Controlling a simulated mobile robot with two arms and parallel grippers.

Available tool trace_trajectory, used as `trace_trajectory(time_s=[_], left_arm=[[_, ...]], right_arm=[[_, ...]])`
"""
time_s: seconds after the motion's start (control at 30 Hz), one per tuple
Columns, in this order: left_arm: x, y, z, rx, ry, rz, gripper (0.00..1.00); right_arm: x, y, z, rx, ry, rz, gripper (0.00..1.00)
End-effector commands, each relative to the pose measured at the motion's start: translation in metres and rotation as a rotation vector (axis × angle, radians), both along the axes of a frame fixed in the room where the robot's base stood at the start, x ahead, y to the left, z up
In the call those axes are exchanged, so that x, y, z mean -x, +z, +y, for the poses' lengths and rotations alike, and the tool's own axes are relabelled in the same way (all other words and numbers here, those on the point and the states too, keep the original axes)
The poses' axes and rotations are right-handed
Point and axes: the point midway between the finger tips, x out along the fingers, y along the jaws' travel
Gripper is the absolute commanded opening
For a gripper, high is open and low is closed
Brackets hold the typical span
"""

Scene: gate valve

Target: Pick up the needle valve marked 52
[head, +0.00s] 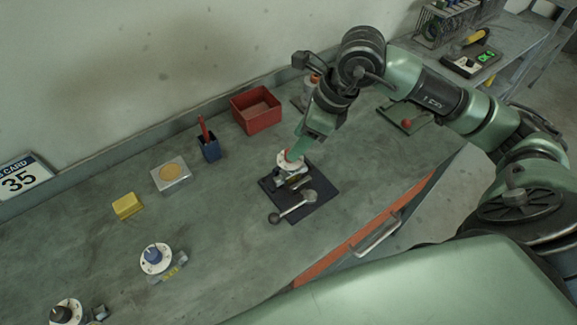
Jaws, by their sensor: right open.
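My right gripper (296,151) is open and points down over a valve with a white dial (284,166). This valve is at the back of a black mat (305,207); the gripper partly hides it, and I cannot tell whether they touch. Another valve with a blue knob and white dial (152,257) stands on the bench at the lower left, with yellow marking on its body that I cannot read surely. A third, with a black knob (64,312), is at the bottom left edge. I cannot read 52 on any. My left gripper is out of view.
A wrench-like tool (295,206) lies on the mat. Behind are a red bin (257,122), a dark blue holder (209,150), a square dish (170,176) and a yellow block (127,206). A "35" card (20,179) is at the left.

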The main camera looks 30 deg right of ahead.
Motion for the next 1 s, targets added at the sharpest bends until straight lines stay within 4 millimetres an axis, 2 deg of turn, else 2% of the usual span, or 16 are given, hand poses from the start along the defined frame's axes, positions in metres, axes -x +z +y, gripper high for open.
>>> trace_trajectory(time_s=[0.1, 0.23, 0.4, 0.6, 0.67, 0.8, 1.0], left_arm=[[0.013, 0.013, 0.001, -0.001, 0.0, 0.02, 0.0], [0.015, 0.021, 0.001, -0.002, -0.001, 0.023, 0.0], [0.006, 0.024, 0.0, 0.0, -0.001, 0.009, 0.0], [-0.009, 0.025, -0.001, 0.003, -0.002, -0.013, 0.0], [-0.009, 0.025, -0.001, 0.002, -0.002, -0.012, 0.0], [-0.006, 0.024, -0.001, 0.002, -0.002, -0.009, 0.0], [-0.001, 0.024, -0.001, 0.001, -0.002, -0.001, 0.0]], right_arm=[[-0.003, -0.013, 0.001, -0.002, -0.001, 0.006, 0.52], [-0.009, -0.033, 0.005, -0.003, -0.001, 0.005, 0.52], [-0.013, -0.046, 0.008, -0.001, -0.001, 0.001, 0.52], [-0.014, -0.048, 0.008, -0.001, 0.0, -0.001, 0.52], [-0.014, -0.047, 0.008, 0.0, -0.001, -0.001, 0.38], [-0.014, -0.047, 0.008, 0.0, 0.0, -0.001, 0.0], [-0.014, -0.047, 0.008, 0.0, -0.001, -0.001, 0.0]])
